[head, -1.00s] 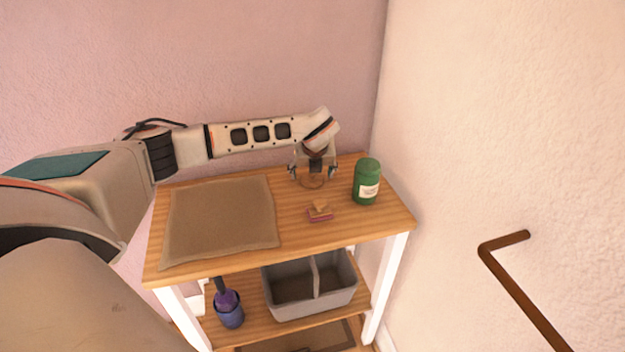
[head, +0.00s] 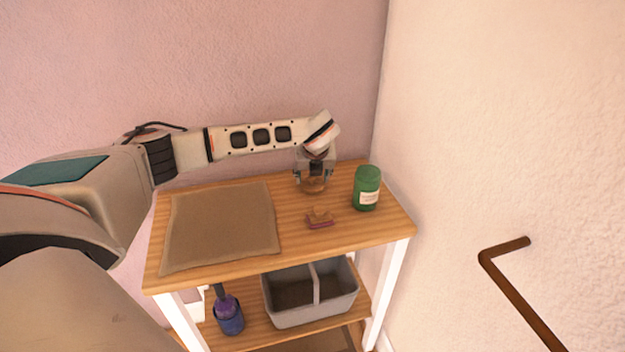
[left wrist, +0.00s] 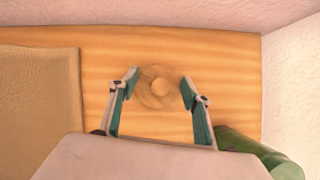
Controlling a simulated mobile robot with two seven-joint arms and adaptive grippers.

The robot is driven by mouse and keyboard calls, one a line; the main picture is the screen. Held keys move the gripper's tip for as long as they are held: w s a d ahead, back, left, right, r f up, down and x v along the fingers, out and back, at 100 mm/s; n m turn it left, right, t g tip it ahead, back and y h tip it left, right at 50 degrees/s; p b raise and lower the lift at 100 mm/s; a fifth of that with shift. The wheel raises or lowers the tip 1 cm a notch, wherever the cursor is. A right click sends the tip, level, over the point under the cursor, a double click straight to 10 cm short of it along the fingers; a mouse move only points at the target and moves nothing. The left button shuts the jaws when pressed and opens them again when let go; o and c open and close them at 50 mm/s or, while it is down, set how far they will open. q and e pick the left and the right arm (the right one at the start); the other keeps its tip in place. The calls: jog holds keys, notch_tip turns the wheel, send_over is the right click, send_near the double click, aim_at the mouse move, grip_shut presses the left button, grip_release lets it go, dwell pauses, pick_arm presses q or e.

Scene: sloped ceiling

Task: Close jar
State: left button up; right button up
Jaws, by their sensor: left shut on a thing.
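A round, wood-coloured lid-like disc (left wrist: 158,88) with a small knob at its centre lies between my left fingertips in the left wrist view. It also shows low between the fingers in the head view (head: 313,185), near the back right of the wooden tabletop. My left gripper (head: 314,176) points down and is shut on this disc, with a finger on each side; it also shows in the left wrist view (left wrist: 158,86). I cannot make out a clear jar body below the disc, nor whether it is seated. My right gripper is not in view.
A green labelled canister (head: 367,188) stands close right of the gripper. A small pinkish and wooden item (head: 320,219) lies in front. A brown mat (head: 222,225) covers the left of the tabletop. A grey divided bin (head: 316,287) and purple-blue bottle (head: 229,314) sit below.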

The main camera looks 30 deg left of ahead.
pick_arm(q)
notch_tip(320, 180, up, 19)
jog(key=p, duration=0.1)
jog(key=shift+p, duration=0.3)
